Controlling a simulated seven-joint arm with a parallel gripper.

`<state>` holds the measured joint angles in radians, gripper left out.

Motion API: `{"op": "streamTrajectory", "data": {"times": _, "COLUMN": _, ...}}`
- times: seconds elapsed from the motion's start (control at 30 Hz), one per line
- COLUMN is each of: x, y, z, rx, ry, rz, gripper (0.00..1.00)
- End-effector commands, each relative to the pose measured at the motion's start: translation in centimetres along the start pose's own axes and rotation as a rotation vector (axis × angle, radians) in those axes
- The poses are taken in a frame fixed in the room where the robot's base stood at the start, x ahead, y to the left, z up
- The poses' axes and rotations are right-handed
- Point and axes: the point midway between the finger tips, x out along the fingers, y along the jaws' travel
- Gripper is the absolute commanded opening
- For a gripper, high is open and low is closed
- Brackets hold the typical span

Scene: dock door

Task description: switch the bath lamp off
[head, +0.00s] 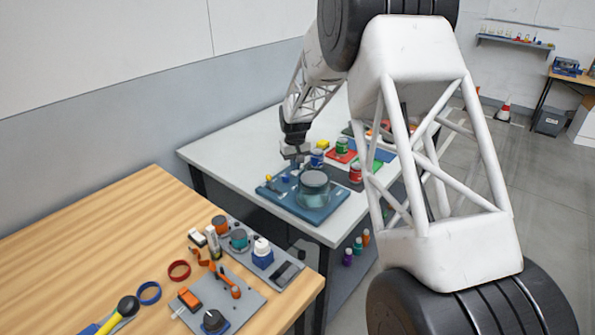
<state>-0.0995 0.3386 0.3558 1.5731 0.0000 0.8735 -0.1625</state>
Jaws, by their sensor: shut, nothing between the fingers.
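A dark blue panel (306,210) lies on the grey-white table and carries a round teal, glass-like vessel (314,188), which looks like the bath. Small yellow and light parts sit on the panel's left side, too small to tell which is the lamp's switch. Whether a lamp is lit cannot be told. My gripper (296,162) is shut and empty, pointing down above the panel's back edge, behind and left of the vessel. Whether its tips touch anything cannot be told.
Right of the panel are a red tray (340,156) with a green jar, a red jar (356,173) and other small items, partly hidden by my arm. A wooden table (90,250) in front holds tools and rings. The grey-white table's back left is clear.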

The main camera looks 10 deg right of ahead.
Motion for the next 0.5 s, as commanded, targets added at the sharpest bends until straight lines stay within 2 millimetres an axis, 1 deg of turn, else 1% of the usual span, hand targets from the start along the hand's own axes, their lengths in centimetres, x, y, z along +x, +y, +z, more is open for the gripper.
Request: {"op": "streamTrajectory", "data": {"times": 0.5, "x": -2.9, "y": 0.0, "z": 0.0, "rx": 0.0, "ry": 0.0, "rz": 0.0, "gripper": 0.0}}
